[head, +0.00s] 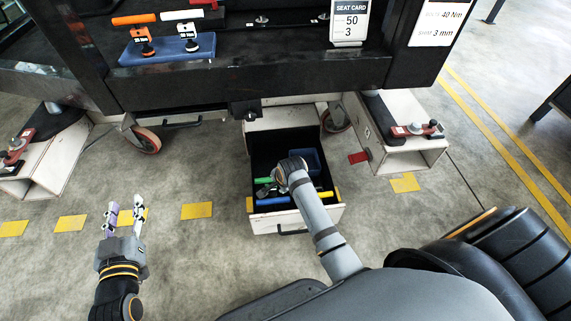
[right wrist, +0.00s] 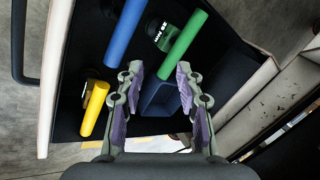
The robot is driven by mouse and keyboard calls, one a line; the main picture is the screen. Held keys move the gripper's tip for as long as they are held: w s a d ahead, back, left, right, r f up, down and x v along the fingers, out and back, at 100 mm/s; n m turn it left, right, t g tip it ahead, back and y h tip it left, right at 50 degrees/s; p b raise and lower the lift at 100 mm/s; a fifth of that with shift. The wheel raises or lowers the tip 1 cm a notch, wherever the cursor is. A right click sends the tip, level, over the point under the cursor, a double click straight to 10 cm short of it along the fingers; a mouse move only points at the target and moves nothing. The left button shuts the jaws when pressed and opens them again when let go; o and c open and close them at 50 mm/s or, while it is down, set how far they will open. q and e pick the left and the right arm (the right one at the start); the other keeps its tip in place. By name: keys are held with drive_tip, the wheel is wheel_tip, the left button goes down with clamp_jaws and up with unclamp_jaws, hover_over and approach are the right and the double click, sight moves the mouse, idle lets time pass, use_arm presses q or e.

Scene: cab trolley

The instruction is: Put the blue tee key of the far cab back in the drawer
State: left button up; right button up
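The blue tee key's handle (head: 273,201) lies inside the open drawer (head: 290,222), along its front wall; the blue handle (right wrist: 127,32) also shows in the right wrist view. A green handle (head: 264,180) and a yellow handle (head: 325,194) lie in the drawer too. My right gripper (right wrist: 158,75) is open over the drawer, with nothing between its fingers; the blue handle is apart from it, up and left in the wrist view. In the head view the right gripper's fingertips are hidden. My left gripper (head: 125,212) is open and empty over the floor, left of the drawer.
A small blue bin (head: 310,160) stands at the drawer's back. Orange-handled (head: 134,20) and white-handled (head: 182,15) tee keys stand on a blue tray (head: 150,55) on the black trolley deck above. A seat card (head: 349,22) reads 50 and 3. Floor left of the drawer is clear.

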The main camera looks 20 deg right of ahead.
use_arm(q)
drive_tip(key=shift+r, duration=0.1)
use_arm(e)
drive_tip(key=s+d+r+n+t, duration=0.1)
drive_tip(key=s+r+n+t, duration=0.2)
drive_tip(key=r+n+t, duration=0.3)
drive_tip(key=s+d+r+n+t+y, duration=0.1)
drive_tip(key=s+r+n+t, duration=0.2)
drive_tip(key=r, duration=1.4)
drive_tip(key=n+t, duration=0.3)
drive_tip(key=n, duration=0.3)
drive_tip(key=shift+s+d+n, duration=0.3)
drive_tip(key=shift+n, duration=0.1)
